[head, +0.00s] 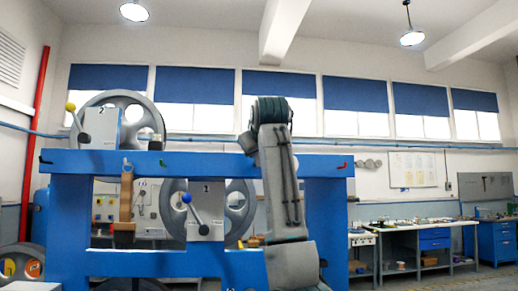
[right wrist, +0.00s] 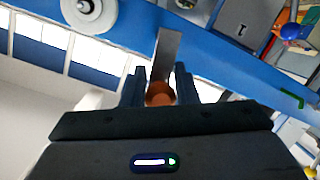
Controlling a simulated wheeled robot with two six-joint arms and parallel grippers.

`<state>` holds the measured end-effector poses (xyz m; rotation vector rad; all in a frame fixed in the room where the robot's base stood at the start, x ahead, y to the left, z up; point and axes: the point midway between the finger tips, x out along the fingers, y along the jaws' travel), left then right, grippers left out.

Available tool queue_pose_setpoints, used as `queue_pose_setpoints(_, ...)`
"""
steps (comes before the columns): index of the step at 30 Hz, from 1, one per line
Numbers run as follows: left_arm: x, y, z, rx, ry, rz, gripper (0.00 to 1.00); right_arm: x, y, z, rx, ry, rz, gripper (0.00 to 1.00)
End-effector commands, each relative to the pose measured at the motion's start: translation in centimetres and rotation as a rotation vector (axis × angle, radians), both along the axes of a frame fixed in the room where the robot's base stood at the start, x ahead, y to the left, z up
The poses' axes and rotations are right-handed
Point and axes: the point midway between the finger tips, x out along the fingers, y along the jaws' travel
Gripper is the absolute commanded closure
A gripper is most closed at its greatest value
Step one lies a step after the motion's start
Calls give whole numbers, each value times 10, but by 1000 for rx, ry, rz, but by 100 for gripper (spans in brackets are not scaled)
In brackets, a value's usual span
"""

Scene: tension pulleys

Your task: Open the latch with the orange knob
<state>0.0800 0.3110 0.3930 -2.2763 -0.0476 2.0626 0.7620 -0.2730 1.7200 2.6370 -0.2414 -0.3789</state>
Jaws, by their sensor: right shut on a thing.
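In the right wrist view, an orange knob (right wrist: 160,94) sits between the two dark fingers of my right gripper (right wrist: 160,88), which is shut on it. A flat grey metal lever (right wrist: 168,52) runs up from the knob across the blue beam. In the head view, my grey right arm rises in front of the blue frame (head: 80,165), and the orange knob and the right fingertips cannot be made out there. My left gripper is in neither view.
The blue frame carries large grey pulley wheels (head: 240,208). A yellow-knobbed lever (head: 70,107) and a blue-knobbed lever (head: 187,198) stick out left of my arm. A small green hook (right wrist: 291,98) is on the beam. Workbenches (head: 400,232) stand at the right.

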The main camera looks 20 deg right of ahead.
Motion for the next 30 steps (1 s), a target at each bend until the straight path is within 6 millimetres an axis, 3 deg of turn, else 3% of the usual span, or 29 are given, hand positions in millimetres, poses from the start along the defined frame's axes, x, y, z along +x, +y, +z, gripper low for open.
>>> queue_pose_setpoints(1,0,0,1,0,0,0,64,-3,-1,9,-32,-14,-5,100)
queue_pose_setpoints(9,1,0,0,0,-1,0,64,-3,3,10,-142,9,-5,100)
queue_pose_setpoints(27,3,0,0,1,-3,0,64,-2,5,10,-176,16,-2,100)
queue_pose_setpoints(28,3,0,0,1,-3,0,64,-2,5,10,-176,17,-3,63)
queue_pose_setpoints(30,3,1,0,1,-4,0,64,-2,5,9,-174,19,-2,53)
